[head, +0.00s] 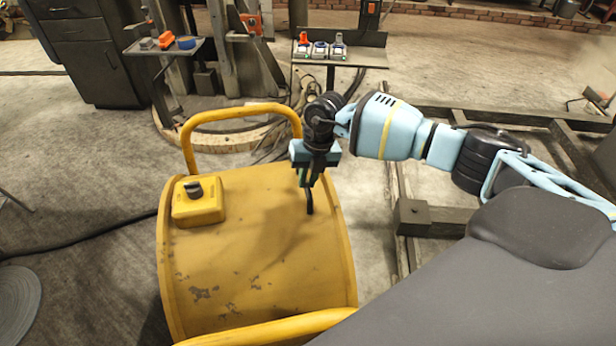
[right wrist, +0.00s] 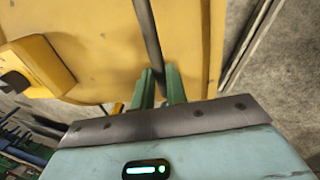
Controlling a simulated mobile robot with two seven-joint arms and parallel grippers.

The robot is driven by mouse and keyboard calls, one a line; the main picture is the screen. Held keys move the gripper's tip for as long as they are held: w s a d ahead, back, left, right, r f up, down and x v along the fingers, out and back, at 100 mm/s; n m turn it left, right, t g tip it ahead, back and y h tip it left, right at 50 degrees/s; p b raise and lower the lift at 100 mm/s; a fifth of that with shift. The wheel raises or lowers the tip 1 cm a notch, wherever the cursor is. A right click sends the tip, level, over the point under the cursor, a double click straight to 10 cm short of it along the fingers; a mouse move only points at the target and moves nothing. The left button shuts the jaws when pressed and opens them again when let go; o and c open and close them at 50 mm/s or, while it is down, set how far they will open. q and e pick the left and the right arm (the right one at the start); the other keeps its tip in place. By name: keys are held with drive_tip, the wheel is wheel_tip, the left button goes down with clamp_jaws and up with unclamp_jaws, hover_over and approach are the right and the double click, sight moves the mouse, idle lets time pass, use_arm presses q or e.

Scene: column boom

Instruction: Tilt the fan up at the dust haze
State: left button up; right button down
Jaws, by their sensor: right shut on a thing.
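The fan (head: 265,245) is a yellow drum with scuffed paint, a tubular yellow frame and a yellow control box (head: 197,208) with a dark knob. My right gripper (head: 306,178) is above the drum's right side, pointing down. In the right wrist view, its green fingers (right wrist: 160,74) are shut on a thin dark rod (right wrist: 149,35) that runs along the yellow fan (right wrist: 190,60). The rod's lower end (head: 310,204) shows below the fingers in the head view. A faint pale dust haze (head: 597,65) hangs at the far right edge. My left gripper is out of view.
A small shelf (head: 362,58) with several devices stands behind the fan. Another tray (head: 180,47) holds an orange and a blue item. Dark beams (head: 440,218) lie on the floor to the right. A cable (head: 85,239) crosses the open floor at left.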

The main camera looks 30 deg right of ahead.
drive_tip(key=shift+h, duration=0.5)
drive_tip(key=a, duration=0.1)
drive_tip(key=w+a+r, duration=0.1)
drive_tip(key=a, duration=0.1)
drive_tip(key=a+p, duration=0.1)
drive_tip(key=shift+w+a+r, duration=0.2)
drive_tip(key=shift+a+r, duration=0.05)
drive_tip(key=shift+r, duration=0.15)
drive_tip(key=shift+g+h, duration=0.3)
drive_tip(key=shift+h, duration=0.3)
drive_tip(key=a, duration=0.2)
drive_tip(key=w+a, duration=0.1)
drive_tip(key=a, duration=0.1)
drive_tip(key=w+a+r, duration=0.1)
drive_tip(key=a, duration=0.1)
drive_tip(key=shift+w+a+b, duration=0.1)
drive_tip(key=shift+a+b, duration=0.25)
drive_tip(key=shift+a, duration=0.05)
drive_tip(key=shift+w+a, duration=0.15)
drive_tip(key=shift+a, duration=0.3)
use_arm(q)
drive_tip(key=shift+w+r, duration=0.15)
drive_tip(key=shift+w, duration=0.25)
use_arm(e)
drive_tip(key=shift+r, duration=0.1)
drive_tip(key=c, duration=1.4)
unclamp_jaws()
drive_tip(key=shift+d, duration=0.1)
